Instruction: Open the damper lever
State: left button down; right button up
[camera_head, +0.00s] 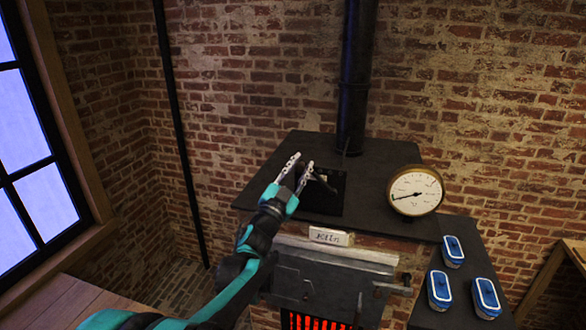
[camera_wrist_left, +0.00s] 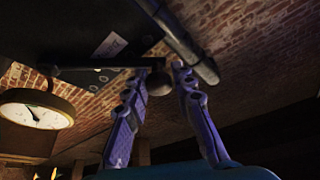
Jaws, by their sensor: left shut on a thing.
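The damper lever is a dark bar (camera_wrist_left: 95,68) ending in a round dark knob (camera_wrist_left: 158,83) in the left wrist view. In the head view a dark part of the lever (camera_head: 323,182) shows just right of my fingers, above the kiln top. My left gripper (camera_head: 303,160) reaches over the kiln from the front left. In the left wrist view its two fingers (camera_wrist_left: 157,70) stand on either side of the knob, shut on it. The fingers partly hide the lever in the head view. My right gripper is not in view.
The dark kiln top (camera_head: 388,222) carries a black stovepipe (camera_head: 354,90) behind and a round brass gauge (camera_head: 415,190) to the right. A "Kiln" label (camera_head: 329,236) is in front. Several blue-lidded jars (camera_head: 439,287) stand on the lower right shelf. Glowing bars (camera_head: 315,322) show below.

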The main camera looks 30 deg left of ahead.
pick_arm(q)
jog(key=w+d+r+m+g+h+p, duration=0.1)
jog(key=d+r+m+g+h+p, duration=0.1)
jog(key=d+m, duration=0.6)
jog(key=shift+w+r+m+g+h+p, duration=0.35)
jog(key=shift+r+m+h+p, duration=0.55)
jog(key=shift+p, duration=0.5)
jog(key=shift+f, duration=0.2)
jog(key=c, duration=1.4)
grip_release()
jog(key=shift+c, duration=0.2)
jog(key=shift+o, duration=0.9)
jog(key=shift+w, duration=0.15)
